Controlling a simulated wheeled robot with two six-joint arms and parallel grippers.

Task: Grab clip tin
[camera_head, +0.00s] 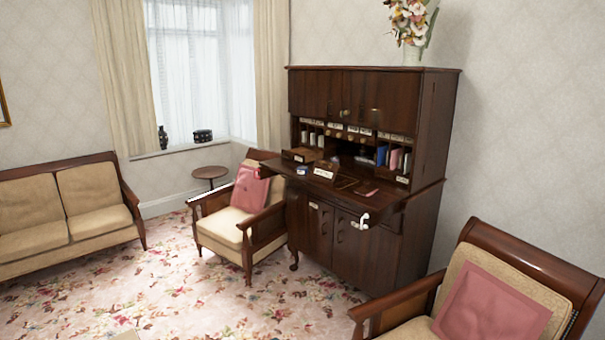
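A dark wooden writing bureau (365,255) stands against the wall right of centre, with its desk leaf (400,203) down. A small round blue-and-white container (302,170) sits on the left part of the leaf; it may be the clip tin, but it is too small to tell. A wooden box (301,155) is behind it, and a dark holder with a white label (325,169) is to its right. Neither of my grippers is in view.
An armchair with a pink cushion (252,189) stands close to the bureau's left. Another armchair (410,307) is at the front right. The floral carpet (185,290) is largely clear.

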